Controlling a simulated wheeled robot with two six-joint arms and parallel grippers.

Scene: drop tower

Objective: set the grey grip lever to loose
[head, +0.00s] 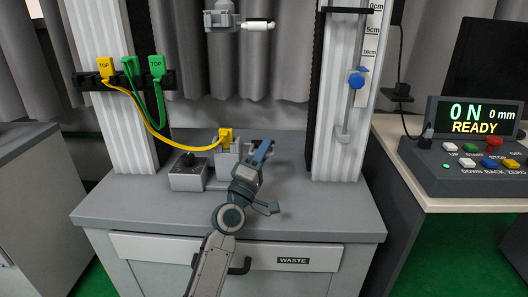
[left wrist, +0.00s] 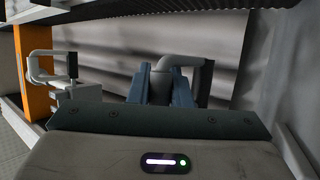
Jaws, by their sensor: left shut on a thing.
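My left gripper (head: 262,150) reaches over the grey bench to the lower fixture, just right of the yellow plug (head: 226,134). In the left wrist view its two blue-grey fingers (left wrist: 161,84) are shut on a grey curved lever (left wrist: 181,61), which bends to the right behind the right finger. In the head view the gripper covers most of this lever, so whether it stands at loose cannot be told. My right gripper is in neither view.
White columns (head: 341,100) rise on both sides. An upper grip (head: 221,17) hangs above. The console (head: 470,150) reads "0 N 0 mm READY". The bench front (head: 150,215) is clear.

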